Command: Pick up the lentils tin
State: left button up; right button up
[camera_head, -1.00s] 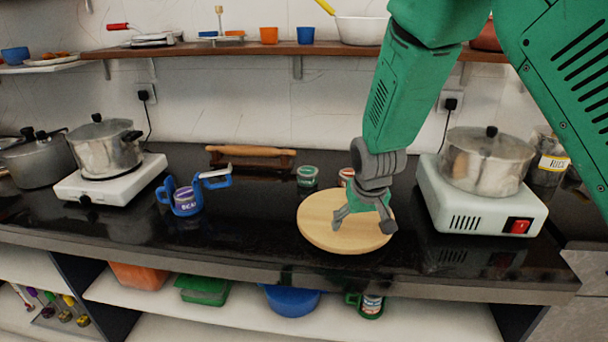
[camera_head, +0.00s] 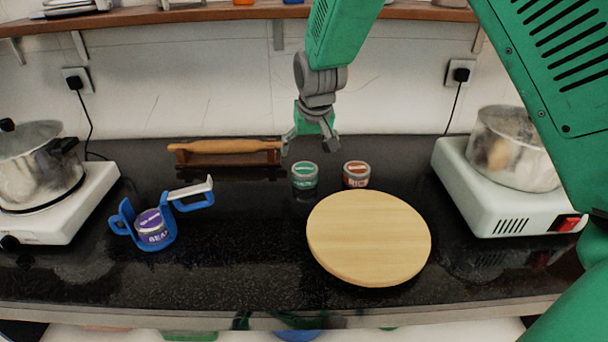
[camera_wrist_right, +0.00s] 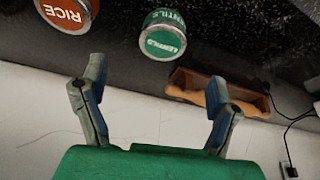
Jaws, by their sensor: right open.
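The lentils tin (camera_head: 305,175) is a small green-labelled tin standing on the black counter behind the round board. In the right wrist view the lentils tin (camera_wrist_right: 163,36) shows its green "LENTILS" label, beyond and between the two fingers. My right gripper (camera_head: 311,147) is open and empty, above and slightly behind the tin in the head view. Its fingers (camera_wrist_right: 156,100) are spread wide in the right wrist view, apart from the tin. My left gripper is not in view.
A red-labelled rice tin (camera_head: 356,174) stands close to the right. A round wooden board (camera_head: 369,238) lies in front. A rolling pin on a stand (camera_head: 228,151) is at the back left. A beans tin (camera_head: 151,226) sits in a blue holder (camera_head: 125,216). Stoves with pots flank the counter.

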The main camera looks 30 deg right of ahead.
aim_at(305, 169)
jog(key=f, duration=0.1)
jog(key=w+f, duration=0.2)
jog(key=f, duration=0.1)
jog(key=shift+a, duration=0.25)
jog(key=shift+d+f+b, duration=0.2)
jog(key=shift+f+b, duration=0.15)
jog(key=x, duration=0.2)
jog(key=b+x, duration=0.1)
jog(key=x, duration=0.2)
jog(key=shift+s+d, duration=0.25)
jog(key=shift+d, duration=0.15)
jog(key=shift+a+r, duration=0.15)
jog(key=shift+a, duration=0.3)
jog(key=c, duration=1.5)
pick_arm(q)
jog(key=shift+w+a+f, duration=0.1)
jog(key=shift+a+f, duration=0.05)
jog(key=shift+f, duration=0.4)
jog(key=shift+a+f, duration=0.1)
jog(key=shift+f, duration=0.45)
pick_arm(e)
jog(key=shift+d, duration=0.2)
